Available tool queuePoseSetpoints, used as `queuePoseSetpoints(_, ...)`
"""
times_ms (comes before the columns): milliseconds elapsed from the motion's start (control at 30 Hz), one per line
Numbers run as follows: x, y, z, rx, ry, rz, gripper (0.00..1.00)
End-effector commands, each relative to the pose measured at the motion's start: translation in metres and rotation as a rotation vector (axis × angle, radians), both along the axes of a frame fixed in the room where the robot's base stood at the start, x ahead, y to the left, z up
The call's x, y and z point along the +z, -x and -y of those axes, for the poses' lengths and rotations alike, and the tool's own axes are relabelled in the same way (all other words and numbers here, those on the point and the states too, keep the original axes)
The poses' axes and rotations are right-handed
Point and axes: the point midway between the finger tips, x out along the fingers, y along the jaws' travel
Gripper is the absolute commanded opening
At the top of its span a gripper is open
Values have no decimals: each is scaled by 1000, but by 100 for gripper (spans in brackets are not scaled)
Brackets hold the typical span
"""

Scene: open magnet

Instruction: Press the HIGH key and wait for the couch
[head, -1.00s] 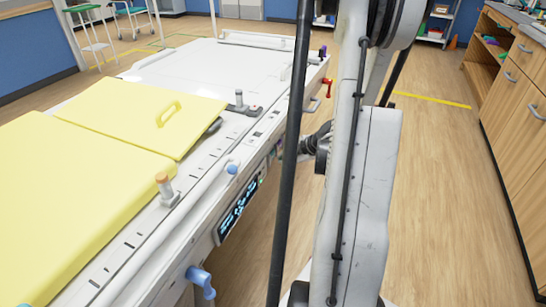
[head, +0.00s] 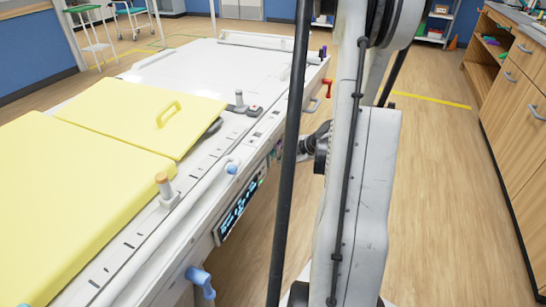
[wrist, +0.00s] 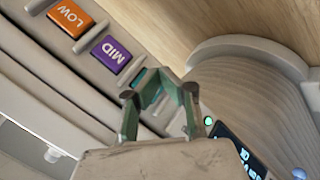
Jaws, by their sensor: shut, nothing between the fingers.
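In the wrist view, a row of keys holds an orange LOW key (wrist: 70,18), a purple MID key (wrist: 111,54) and a teal key partly behind my fingers, its label hidden. My gripper (wrist: 160,80) is shut and empty, its fingertips over the teal key. I cannot tell whether they touch it. In the head view, the couch (head: 190,72) is long and white, with yellow pads (head: 65,195) on its near part.
A lit display (head: 240,210) is on the couch's side; it also shows in the wrist view (wrist: 236,150). Blue (head: 200,281) and red (head: 327,85) handles stick out from this side. Wooden cabinets (head: 515,100) stand at the right, with clear floor between.

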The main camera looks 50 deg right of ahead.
Motion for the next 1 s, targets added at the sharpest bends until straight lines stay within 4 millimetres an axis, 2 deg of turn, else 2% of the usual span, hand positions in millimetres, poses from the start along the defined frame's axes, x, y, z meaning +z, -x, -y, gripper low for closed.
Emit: queuePoseSetpoints(1000,0,-8,-2,0,0,0,0)
